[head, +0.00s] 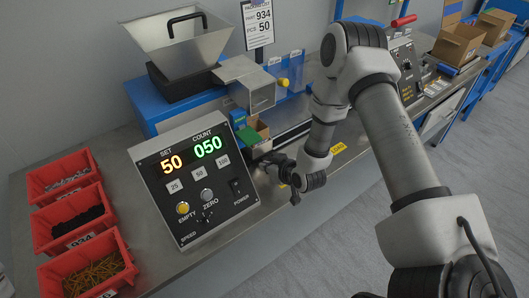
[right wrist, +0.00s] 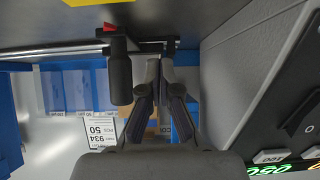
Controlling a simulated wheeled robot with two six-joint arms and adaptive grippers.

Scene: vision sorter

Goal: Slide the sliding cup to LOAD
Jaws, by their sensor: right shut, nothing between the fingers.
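My right gripper (head: 272,164) is low over the bench, just right of the counter box, with its fingers toward the left. In the right wrist view its fingers (right wrist: 164,75) are shut with nothing between them. A black upright handle (right wrist: 119,75) with a red pointer stands beside the fingers, apart from them, on a dark bar. I take it for the sliding cup's handle; the cup itself I cannot make out. A yellow label (head: 338,149) lies on the bench edge right of my gripper; its word is too small to read. My left gripper is not in view.
The counter box (head: 197,180) shows SET 50 and COUNT 050 and stands close to my gripper. A metal chute (head: 256,94) and a small open carton (head: 259,129) are behind. Red bins (head: 60,172) stand at left. The hopper (head: 183,45) is at back.

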